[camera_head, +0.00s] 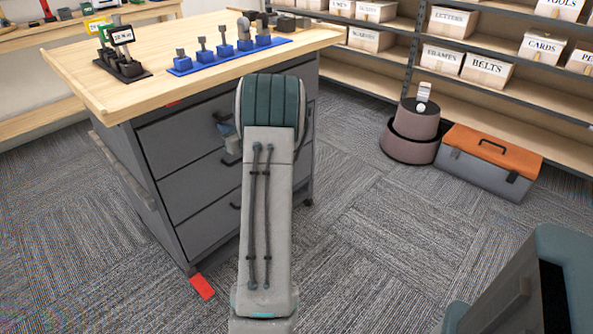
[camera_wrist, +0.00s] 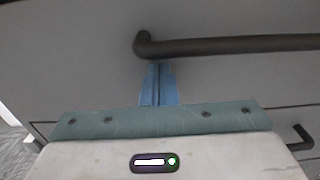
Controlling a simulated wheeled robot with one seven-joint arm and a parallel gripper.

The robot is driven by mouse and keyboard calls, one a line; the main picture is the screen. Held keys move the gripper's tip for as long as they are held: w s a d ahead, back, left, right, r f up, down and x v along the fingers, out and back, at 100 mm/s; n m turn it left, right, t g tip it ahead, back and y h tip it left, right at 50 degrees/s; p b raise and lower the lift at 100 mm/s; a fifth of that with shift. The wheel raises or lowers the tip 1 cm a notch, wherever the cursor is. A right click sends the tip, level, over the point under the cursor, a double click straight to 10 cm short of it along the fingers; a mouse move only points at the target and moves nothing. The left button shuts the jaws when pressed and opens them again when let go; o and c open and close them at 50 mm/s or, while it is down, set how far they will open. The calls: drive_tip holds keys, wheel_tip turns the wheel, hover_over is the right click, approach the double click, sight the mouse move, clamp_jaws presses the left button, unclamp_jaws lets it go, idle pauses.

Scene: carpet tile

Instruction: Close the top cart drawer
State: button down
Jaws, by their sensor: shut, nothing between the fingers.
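The grey cart (camera_head: 195,235) has a wooden top (camera_head: 90,75) and stacked drawers. The top drawer (camera_head: 175,140) looks flush or nearly flush with the cart front; I cannot tell whether a small gap remains. Its dark handle (camera_head: 221,117) is partly behind my arm and fills the upper right of the wrist view (camera_wrist: 230,45). My gripper (camera_wrist: 158,70) has its blue fingers together and empty, just below the handle's left end, close to or touching the drawer front. In the head view my arm mostly hides the gripper, with a blue-grey part (camera_head: 229,137) showing.
Lower drawers with handles lie below, one handle (camera_wrist: 302,138) at lower right. Blue (camera_head: 228,54) and black tool holders stand on the cart top. A red piece (camera_head: 201,286) is at the cart's foot. A toolbox (camera_head: 488,160), round stool (camera_head: 412,133) and box shelves stand right, with open carpet between.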

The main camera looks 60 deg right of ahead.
drive_tip(key=shift+w+d+r, duration=0.15)
drive_tip(key=shift+w, duration=0.35)
drive_tip(key=shift+w+r, duration=0.15)
drive_tip(key=shift+r, duration=0.05)
drive_tip(key=p+v, duration=0.1)
drive_tip(key=v, duration=1.3)
drive_tip(key=shift+s+f, duration=0.3)
drive_tip(key=shift+f, duration=0.1)
